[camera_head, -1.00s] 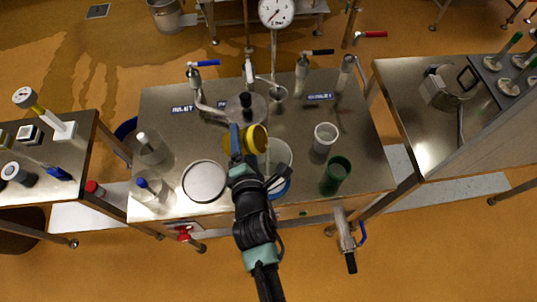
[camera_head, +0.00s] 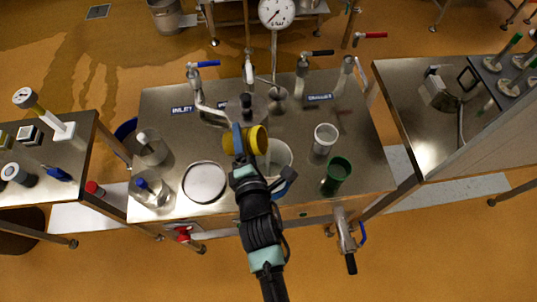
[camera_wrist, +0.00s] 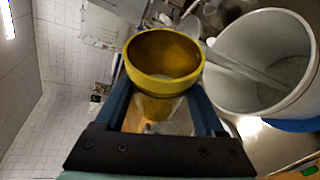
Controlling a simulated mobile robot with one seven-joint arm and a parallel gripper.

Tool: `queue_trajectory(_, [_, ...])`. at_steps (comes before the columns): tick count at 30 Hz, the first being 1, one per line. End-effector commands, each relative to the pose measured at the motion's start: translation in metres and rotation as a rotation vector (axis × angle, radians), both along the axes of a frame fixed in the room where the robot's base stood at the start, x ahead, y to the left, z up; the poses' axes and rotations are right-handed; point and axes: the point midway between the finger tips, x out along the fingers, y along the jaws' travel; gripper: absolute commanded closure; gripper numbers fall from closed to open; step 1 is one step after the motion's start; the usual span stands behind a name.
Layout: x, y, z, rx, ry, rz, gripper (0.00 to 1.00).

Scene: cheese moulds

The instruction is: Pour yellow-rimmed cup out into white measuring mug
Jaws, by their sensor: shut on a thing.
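My gripper (camera_wrist: 160,115) is shut on the yellow-rimmed cup (camera_wrist: 140,82), with one dark blue finger on each side of it. In the head view the cup (camera_head: 256,140) is held above the table, tipped to the right. The white measuring mug (camera_head: 284,152) stands just to the right of the cup, partly hidden by it and by my arm. In the wrist view the mug (camera_wrist: 228,50) is open and wide, with blue at its base. A pale streak runs from beside the cup's rim into the mug; I cannot tell whether it is liquid.
A smaller white cup (camera_head: 325,138) and a green cup (camera_head: 337,175) stand to the right. A round white-faced dish (camera_head: 204,182) and clear bottles (camera_head: 150,190) stand to the left. Taps and pipes (camera_head: 208,100) line the back edge of the steel table (camera_head: 180,92).

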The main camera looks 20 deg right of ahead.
Motion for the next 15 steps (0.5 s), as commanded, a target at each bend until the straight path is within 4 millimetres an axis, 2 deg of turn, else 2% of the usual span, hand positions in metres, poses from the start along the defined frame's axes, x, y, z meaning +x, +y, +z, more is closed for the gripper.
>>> queue_trajectory(15, [-0.0006,-0.0003,0.0019,0.061,-0.036,0.000,0.92])
